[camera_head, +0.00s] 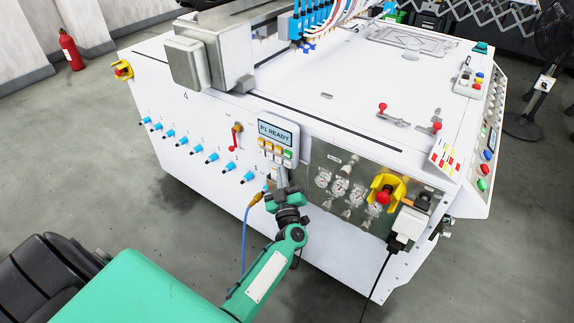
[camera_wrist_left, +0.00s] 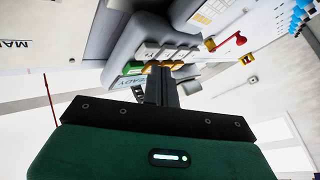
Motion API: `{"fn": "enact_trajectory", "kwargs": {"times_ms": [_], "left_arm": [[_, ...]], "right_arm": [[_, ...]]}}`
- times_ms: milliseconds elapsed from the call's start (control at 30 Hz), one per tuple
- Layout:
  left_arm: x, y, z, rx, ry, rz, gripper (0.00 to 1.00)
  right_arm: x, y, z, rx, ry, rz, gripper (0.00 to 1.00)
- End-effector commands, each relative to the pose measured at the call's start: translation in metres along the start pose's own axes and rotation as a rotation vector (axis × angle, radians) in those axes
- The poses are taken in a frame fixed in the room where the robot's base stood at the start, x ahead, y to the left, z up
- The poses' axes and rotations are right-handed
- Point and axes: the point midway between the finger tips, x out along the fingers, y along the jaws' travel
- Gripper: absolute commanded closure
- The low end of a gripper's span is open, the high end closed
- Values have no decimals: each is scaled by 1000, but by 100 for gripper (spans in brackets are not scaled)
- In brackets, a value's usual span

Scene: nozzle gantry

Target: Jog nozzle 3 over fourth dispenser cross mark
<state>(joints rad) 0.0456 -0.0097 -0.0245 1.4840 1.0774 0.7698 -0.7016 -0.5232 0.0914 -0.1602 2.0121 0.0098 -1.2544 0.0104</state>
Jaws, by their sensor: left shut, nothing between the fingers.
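The jog pendant (camera_head: 278,136) is on the front of the white machine, and its display reads "P1 READY". Below the display are rows of orange, white and green keys (camera_head: 275,150). My left gripper (camera_head: 282,172) is shut and empty, just below the pendant's keys. In the left wrist view its closed fingers (camera_wrist_left: 161,80) reach the key area, beside a green key (camera_wrist_left: 133,68) and yellow keys; whether they touch cannot be told. The blue nozzles (camera_head: 313,18) hang in a row above the machine top, cut by the frame's upper edge. No dispenser cross mark can be made out.
A red-handled lever (camera_head: 235,138) is left of the pendant. A gauge panel (camera_head: 345,186) with a yellow-collared red stop button (camera_head: 383,197) is to the right. Blue fittings (camera_head: 197,153) line the front left. A flat outlined plate (camera_head: 410,40) lies on top.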

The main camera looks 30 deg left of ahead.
Motion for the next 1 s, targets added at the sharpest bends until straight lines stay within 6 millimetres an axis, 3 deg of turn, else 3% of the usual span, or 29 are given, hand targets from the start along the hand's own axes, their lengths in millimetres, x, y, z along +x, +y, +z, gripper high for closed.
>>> {"fn": "enact_trajectory", "kwargs": {"times_ms": [1000], "left_arm": [[6, 4, 4, -1, 0, 0, 100]], "right_arm": [[-2, -1, 0, 0, 0, -1, 100]]}}
